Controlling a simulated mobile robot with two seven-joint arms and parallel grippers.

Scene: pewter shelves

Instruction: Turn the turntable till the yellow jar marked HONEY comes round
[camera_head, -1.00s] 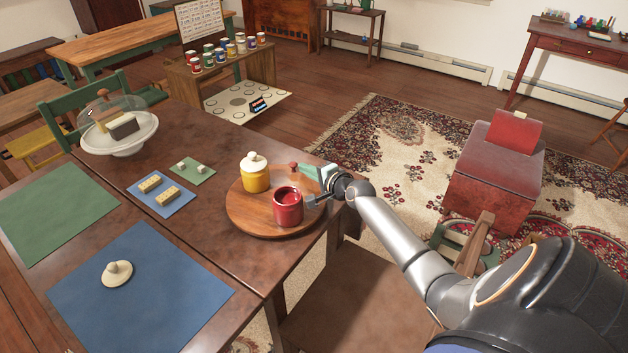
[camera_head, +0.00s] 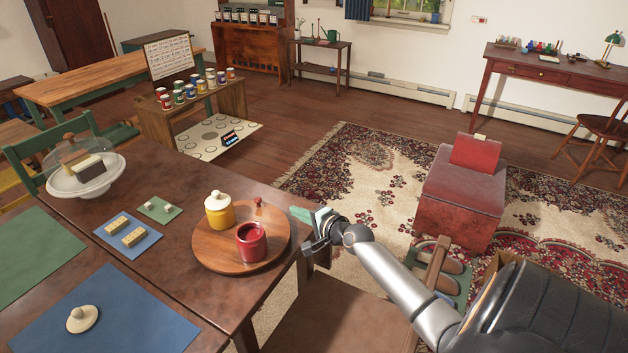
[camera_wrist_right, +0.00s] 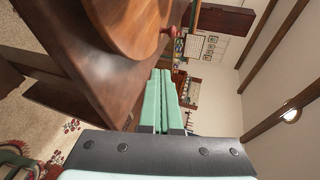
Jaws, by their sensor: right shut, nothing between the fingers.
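The round wooden turntable (camera_head: 205,257) sits near the right edge of the brown table. On it stand a yellow jar (camera_head: 219,215) with a white lid, at the back left, and a red jar (camera_head: 251,246) without a lid, at the front. No HONEY marking is readable. A small red knob (camera_head: 258,203) rises at the back right rim and also shows in the right wrist view (camera_wrist_right: 170,30). My right gripper (camera_head: 298,213) is shut and empty, right of the turntable and apart from it. Its pale green fingers (camera_wrist_right: 161,98) are together in the wrist view. My left gripper is out of view.
A cream lid (camera_head: 82,317) lies on the blue mat (camera_head: 125,325). Yellow blocks rest on a small blue mat (camera_head: 107,236). A glass-domed stand (camera_head: 87,185) is at the back left. A chair seat (camera_head: 330,320) is below my right arm.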

